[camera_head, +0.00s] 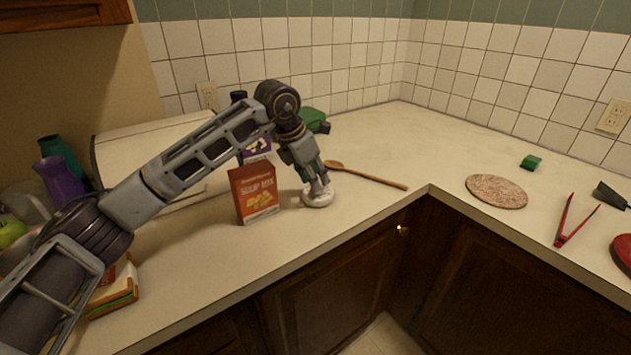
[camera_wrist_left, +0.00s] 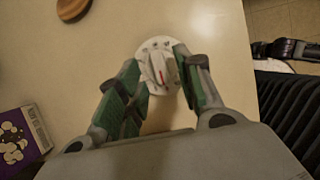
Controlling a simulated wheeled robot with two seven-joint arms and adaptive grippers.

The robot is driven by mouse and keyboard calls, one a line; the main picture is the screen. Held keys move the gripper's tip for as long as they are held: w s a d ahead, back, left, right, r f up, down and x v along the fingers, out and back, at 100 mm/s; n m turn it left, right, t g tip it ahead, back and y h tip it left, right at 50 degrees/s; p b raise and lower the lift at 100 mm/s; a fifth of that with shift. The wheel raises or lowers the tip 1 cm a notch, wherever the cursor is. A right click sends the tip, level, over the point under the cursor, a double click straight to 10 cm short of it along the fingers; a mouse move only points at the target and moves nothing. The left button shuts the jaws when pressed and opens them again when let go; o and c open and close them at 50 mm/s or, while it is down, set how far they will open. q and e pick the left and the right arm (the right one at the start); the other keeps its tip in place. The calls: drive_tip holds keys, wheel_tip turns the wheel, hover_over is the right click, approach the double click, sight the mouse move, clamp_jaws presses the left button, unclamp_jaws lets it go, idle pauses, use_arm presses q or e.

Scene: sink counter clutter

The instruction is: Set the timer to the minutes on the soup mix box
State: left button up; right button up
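The red-orange soup mix box (camera_head: 254,193) stands upright on the counter with "SOUP MIX" readable on its front. I cannot read any minutes on it. The timer (camera_head: 318,200) is a small white round dial lying on the counter to the right of the box. The left wrist view shows the timer (camera_wrist_left: 157,43) with a raised white knob and a red mark. My left gripper (camera_head: 316,184) points down over the timer. In the left wrist view its fingers (camera_wrist_left: 161,62) stand apart on either side of the knob.
A wooden spoon (camera_head: 370,176) lies right of the timer. A purple box (camera_head: 257,146) stands behind the soup box. The back corner is clear.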

use_arm(q)
drive_tip(key=shift+x, duration=0.9)
drive_tip(key=shift+c, duration=0.2)
clamp_jaws()
